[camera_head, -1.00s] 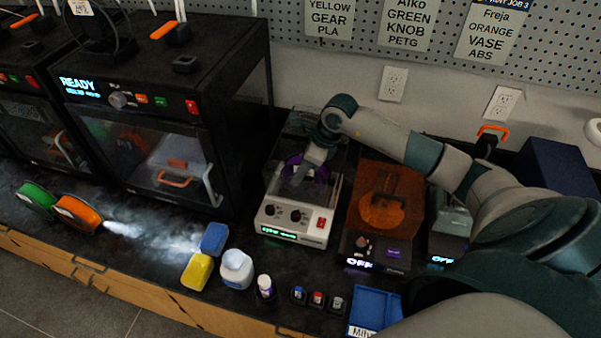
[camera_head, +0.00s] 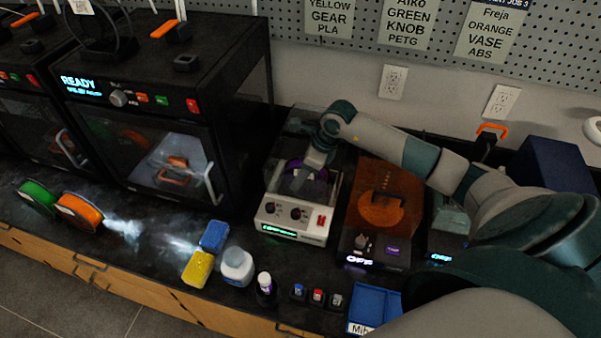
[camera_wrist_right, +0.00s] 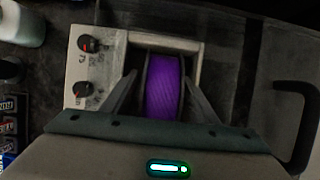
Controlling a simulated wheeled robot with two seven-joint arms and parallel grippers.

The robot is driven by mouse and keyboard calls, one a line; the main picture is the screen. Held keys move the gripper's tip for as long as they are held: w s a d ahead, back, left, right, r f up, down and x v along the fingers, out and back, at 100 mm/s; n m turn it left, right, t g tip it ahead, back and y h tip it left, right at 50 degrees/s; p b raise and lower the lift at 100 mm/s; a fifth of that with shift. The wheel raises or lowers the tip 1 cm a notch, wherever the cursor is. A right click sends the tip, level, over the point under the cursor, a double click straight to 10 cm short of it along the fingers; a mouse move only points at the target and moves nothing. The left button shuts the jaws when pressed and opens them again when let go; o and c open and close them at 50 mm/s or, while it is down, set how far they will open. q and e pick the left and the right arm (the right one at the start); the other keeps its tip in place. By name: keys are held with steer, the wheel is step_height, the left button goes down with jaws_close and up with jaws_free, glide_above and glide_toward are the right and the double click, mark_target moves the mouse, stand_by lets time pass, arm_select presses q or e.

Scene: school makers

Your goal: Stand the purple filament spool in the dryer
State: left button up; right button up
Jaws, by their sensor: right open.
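The purple filament spool (camera_wrist_right: 164,88) stands on edge in the opening of the white dryer (camera_wrist_right: 112,70), with its rim facing the right wrist camera. In the head view, the purple spool (camera_head: 319,182) is partly hidden by my right gripper (camera_head: 299,182), and the dryer (camera_head: 292,222) has knobs, a red switch and a lit green display. In the wrist view, the open fingers of my right gripper (camera_wrist_right: 162,82) lie on both sides of the spool, apparently with gaps. How deep the spool sits is hard to see. My left gripper is out of view.
An orange-lidded unit (camera_head: 385,205) stands close right of the dryer, and a black printer (camera_head: 160,120) stands to its left. In front are a white jar (camera_head: 237,267), a small bottle (camera_head: 265,285) and a blue tray (camera_head: 373,307). Green and orange spools (camera_head: 78,212) stand at far left.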

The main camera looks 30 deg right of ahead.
steer(key=shift+r, duration=0.1)
steer(key=shift+r, duration=0.1)
steer(key=shift+s+d+r, duration=0.15)
steer(key=shift+r, duration=0.2)
steer(key=b+v, duration=0.3)
steer(key=v, duration=0.7)
steer(key=shift+s+d+r+b, duration=0.1)
steer(key=shift+r+b, duration=0.2)
steer(key=shift+r, duration=0.2)
steer(key=shift+r, duration=0.1)
